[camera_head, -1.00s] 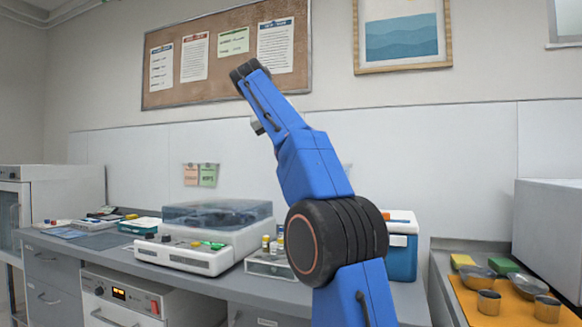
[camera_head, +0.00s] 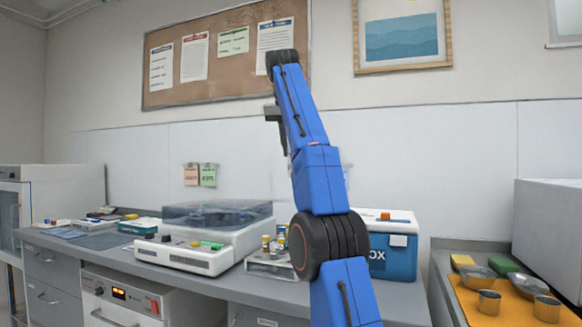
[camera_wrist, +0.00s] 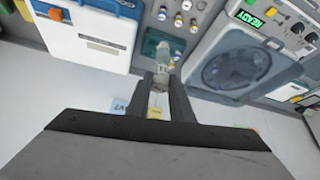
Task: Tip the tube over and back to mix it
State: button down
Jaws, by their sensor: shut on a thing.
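The tube (camera_wrist: 164,58) shows in the wrist view as a small pale, clear body sticking out past my fingertips. My gripper (camera_wrist: 163,86) is shut on it, with one dark finger on each side. A pale yellowish part shows between the fingers. The wrist picture is upside down, with the counter at the top and the wall below. In the head view my gripper (camera_head: 272,113) is a small dark shape left of my raised blue arm, high above the counter. The tube cannot be made out there.
A tube rack (camera_head: 270,266) with several capped vials stands between the centrifuge (camera_head: 200,256) and the blue-and-white cool box (camera_head: 393,258). The wrist view also shows the cool box (camera_wrist: 92,35) and centrifuge (camera_wrist: 240,68). A yellow tray (camera_head: 467,303) with bowls lies right. Air around the gripper is clear.

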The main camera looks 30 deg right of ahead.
jog(key=shift+a, duration=0.1)
jog(key=n+h, duration=0.1)
jog(key=h, duration=0.2)
jog(key=shift+g, duration=0.4)
jog(key=h, duration=0.2)
jog(key=n+h, duration=0.1)
jog(key=h, duration=0.2)
jog(key=shift+n+g, duration=0.3)
jog(key=shift+g, duration=0.1)
jog(key=n+h, duration=0.1)
jog(key=h, duration=0.3)
jog(key=shift+n, duration=0.3)
jog(key=n+h, duration=0.1)
jog(key=h, duration=0.2)
jog(key=shift+n+t, duration=0.3)
jog(key=shift+t, duration=0.1)
